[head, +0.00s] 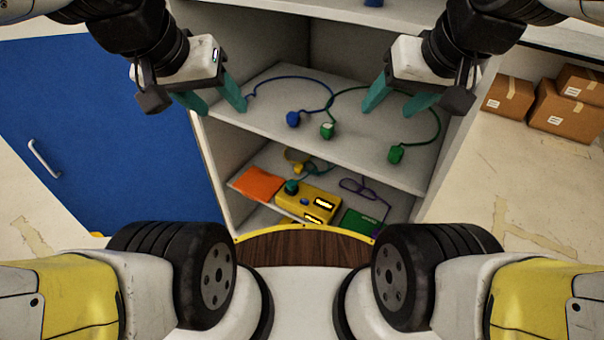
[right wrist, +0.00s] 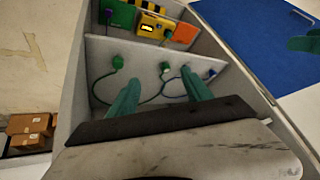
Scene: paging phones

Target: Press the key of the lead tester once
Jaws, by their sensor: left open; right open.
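A yellow box (head: 318,194) with a teal plug (head: 291,187) and small lit panels lies on the lower shelf; it looks like the lead tester. A small dark blue spot on its top may be its key, too small to be sure. The box also shows in the right wrist view (right wrist: 160,20). My left gripper (head: 218,107) is open and empty at the left of the cabinet, above and left of the box. My right gripper (head: 393,110) is open and empty above the right part of the upper shelf. Neither touches the box.
The upper shelf (head: 265,100) bears cables with a blue plug (head: 293,119) and green plugs (head: 327,131), (head: 395,153). Beside the box lie an orange sheet (head: 258,184) and a green item (head: 362,222). A blue door (head: 110,130) stands left; cardboard boxes (head: 565,107) sit right.

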